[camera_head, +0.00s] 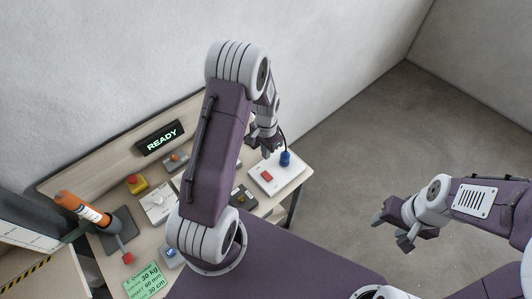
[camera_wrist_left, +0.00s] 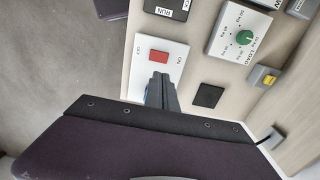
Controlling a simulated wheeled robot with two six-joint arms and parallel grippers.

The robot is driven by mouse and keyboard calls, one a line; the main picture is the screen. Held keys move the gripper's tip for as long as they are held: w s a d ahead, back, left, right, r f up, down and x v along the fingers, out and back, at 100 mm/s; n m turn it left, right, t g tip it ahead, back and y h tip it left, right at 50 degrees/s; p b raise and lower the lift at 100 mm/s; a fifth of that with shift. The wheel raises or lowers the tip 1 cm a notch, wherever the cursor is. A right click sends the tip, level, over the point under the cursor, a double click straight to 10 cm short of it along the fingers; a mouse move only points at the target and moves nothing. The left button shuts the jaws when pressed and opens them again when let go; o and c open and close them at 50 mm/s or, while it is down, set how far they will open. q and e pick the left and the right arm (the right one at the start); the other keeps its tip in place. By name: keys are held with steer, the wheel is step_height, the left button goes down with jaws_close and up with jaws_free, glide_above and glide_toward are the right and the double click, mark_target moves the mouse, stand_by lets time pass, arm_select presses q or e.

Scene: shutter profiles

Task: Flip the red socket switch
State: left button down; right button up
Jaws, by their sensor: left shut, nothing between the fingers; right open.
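The red socket switch (camera_head: 266,176) sits on a white socket plate (camera_head: 281,181) at the right end of the bench. In the left wrist view the red switch (camera_wrist_left: 158,56) lies between the printed words OFF and ON on the white plate (camera_wrist_left: 176,49). A blue plug (camera_head: 285,159) with a cable stands on the plate; the fingers mostly hide it in the wrist view. My left gripper (camera_head: 266,146) is shut and empty, above the plate's far side. Its fingertips (camera_wrist_left: 160,79) appear just below the switch in the wrist view. My right gripper (camera_head: 394,227) is open and empty, off the bench.
A READY display (camera_head: 160,138), a yellow box with a red button (camera_head: 136,183), a panel with a green dial (camera_wrist_left: 244,36) and an orange tool (camera_head: 82,207) on a stand occupy the bench. My left arm hides its middle. Open floor lies to the right.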

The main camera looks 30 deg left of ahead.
mark_target(266, 176)
arm_select(q)
steer(key=b, duration=0.4)
steer(key=d+b, duration=0.1)
steer(key=b, duration=0.4)
steer(key=shift+s+d, duration=0.2)
steer(key=shift+s, duration=0.05)
step_height(266, 176, down, 14)
steer(key=p, duration=0.2)
steer(key=shift+d+r+p, duration=0.1)
steer(key=shift+r+p, duration=0.15)
steer(key=shift+p, duration=0.05)
steer(key=shift+w+a+r, duration=0.15)
steer(key=shift+a, duration=0.25)
steer(key=shift+w+a+r, duration=0.1)
steer(key=shift+a+r, duration=0.05)
steer(key=shift+a, duration=0.2)
